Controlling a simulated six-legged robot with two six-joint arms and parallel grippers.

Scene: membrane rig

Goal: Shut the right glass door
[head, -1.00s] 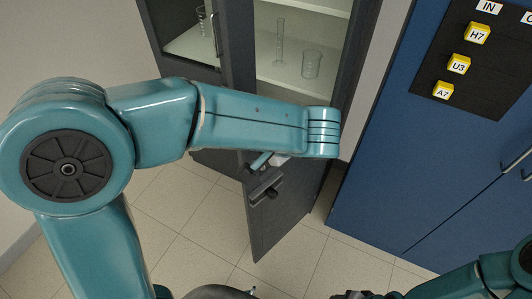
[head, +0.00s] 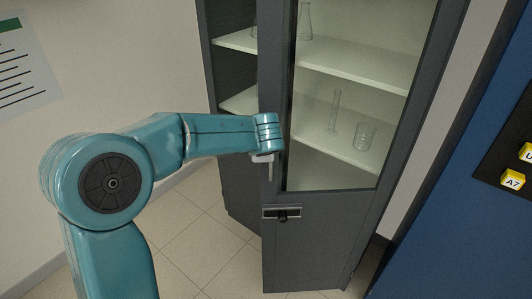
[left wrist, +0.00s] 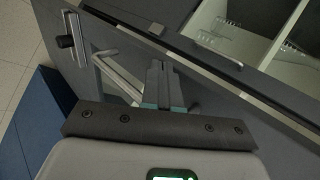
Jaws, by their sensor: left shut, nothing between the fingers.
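The right glass door (head: 319,235) of the grey cabinet stands ajar, its free left edge jutting toward me. It has a glass pane above and a solid panel below; the shelves show through the pane. My left gripper (head: 268,170) is at that free edge, above the dark latch (head: 282,213). In the left wrist view the shut, empty fingers (left wrist: 160,82) point at the door, beside a pale bar handle (left wrist: 118,75); I cannot tell whether they touch. The latch (left wrist: 68,40) is at upper left there. My right gripper is out of view.
The cabinet's left side (head: 238,175) is partly hidden behind the right door. Glassware, including a beaker (head: 365,136) and a tall cylinder (head: 335,110), stands on the shelves. A blue cabinet (head: 455,215) is at right. Tiled floor (head: 205,245) is clear at left.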

